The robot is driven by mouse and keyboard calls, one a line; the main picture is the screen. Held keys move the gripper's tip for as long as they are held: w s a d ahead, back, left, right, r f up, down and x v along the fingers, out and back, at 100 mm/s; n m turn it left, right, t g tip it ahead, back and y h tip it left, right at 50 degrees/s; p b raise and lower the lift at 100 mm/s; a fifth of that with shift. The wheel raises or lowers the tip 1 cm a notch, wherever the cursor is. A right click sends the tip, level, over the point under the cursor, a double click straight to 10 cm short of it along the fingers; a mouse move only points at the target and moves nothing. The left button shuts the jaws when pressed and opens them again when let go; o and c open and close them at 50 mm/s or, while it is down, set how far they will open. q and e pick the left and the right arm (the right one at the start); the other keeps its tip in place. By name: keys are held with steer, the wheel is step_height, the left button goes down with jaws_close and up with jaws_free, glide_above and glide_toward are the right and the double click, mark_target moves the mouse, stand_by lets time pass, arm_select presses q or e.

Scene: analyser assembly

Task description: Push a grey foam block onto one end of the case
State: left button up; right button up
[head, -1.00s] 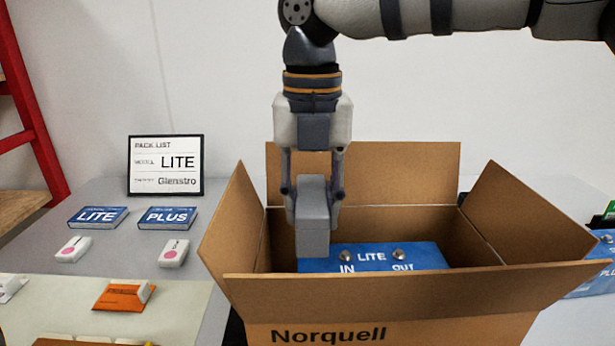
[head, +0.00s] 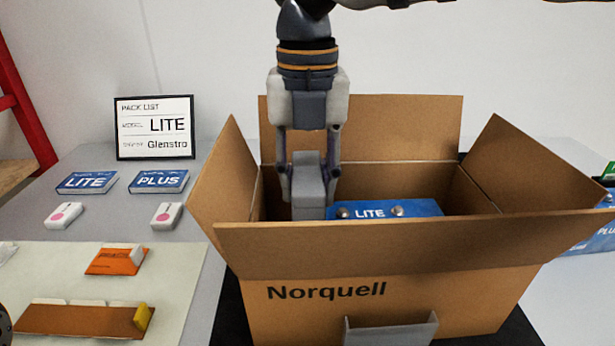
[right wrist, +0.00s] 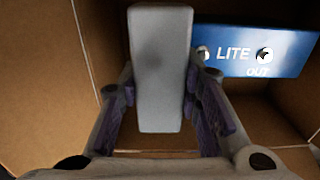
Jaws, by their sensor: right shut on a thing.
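A blue case (head: 385,209) marked LITE lies inside an open cardboard box (head: 350,250); its lower part is hidden by the box's front flap. It also shows in the right wrist view (right wrist: 290,48), with its OUT label. My right gripper (head: 309,192) points down into the left part of the box, shut on a grey foam block (head: 308,172). The block stands upright at the left end of the case; the head view does not show whether they touch. In the right wrist view the block (right wrist: 160,75) sits between the finger pads, left of the case.
The box's flaps stand open around it. A grey bracket-like piece (head: 391,333) is at the box's front.

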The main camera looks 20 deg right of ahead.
arm_select(q)
steer(key=shift+w+r, duration=0.2)
steer(key=shift+r, duration=0.05)
arm_select(e)
steer(key=shift+f, duration=1.85)
stand_by(1.6)
steer(key=o, duration=1)
steer(key=shift+r+p, duration=1.5)
steer(key=shift+r, duration=1.15)
steer(key=shift+r+p, duration=0.4)
steer(key=shift+r, duration=0.6)
arm_select(q)
steer(key=shift+t, duration=0.9)
steer(key=w+r, duration=0.4)
steer(key=shift+w, duration=0.1)
arm_select(e)
steer(key=shift+f, duration=0.1)
